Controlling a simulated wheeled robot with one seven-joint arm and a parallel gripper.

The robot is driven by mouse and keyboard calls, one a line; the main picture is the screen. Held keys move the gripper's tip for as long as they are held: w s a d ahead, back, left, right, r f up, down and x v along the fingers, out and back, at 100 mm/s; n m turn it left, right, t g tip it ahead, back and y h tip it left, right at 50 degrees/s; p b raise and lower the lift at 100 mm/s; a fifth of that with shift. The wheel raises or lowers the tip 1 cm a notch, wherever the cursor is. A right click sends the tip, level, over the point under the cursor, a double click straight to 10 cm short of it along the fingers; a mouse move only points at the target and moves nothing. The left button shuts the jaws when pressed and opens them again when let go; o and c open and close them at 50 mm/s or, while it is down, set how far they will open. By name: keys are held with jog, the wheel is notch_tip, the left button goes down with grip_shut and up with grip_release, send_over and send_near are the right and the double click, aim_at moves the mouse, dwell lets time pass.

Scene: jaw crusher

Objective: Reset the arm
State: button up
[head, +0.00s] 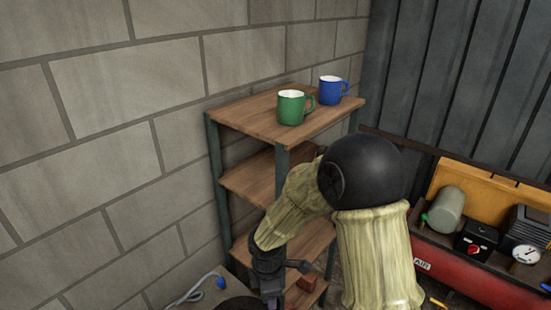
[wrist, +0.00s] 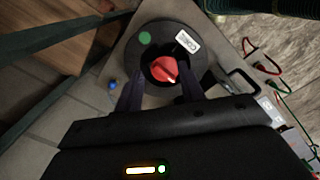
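My arm, in pale ribbed covers with a black ball joint, bends down in front of the shelf in the head view. My gripper (head: 272,296) hangs low there, its fingers partly cut off by the frame edge. In the wrist view its two dark fingers (wrist: 160,88) stand apart with nothing between their tips. Just beyond them is a red rotary knob (wrist: 164,68) on a round black base with a green dot and a white label. I cannot tell how far the fingertips are from the knob.
A wooden shelf (head: 245,117) against the block wall carries a green mug (head: 291,108) and a blue mug (head: 330,91) on top. My arm is close before its lower boards. A red air compressor (head: 480,280) stands at right. Cables (wrist: 262,62) lie right of the knob.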

jog(key=s+d+r+m+t, duration=0.1)
jog(key=s+d+r+m, duration=0.2)
jog(key=d+m, duration=0.5)
jog(key=s+d+r+m+t, duration=0.1)
jog(key=s+d+r+m, duration=0.3)
jog(key=d+m, duration=0.5)
jog(key=r+m, duration=0.2)
jog(key=m, duration=0.1)
jog(key=shift+s+b, duration=0.3)
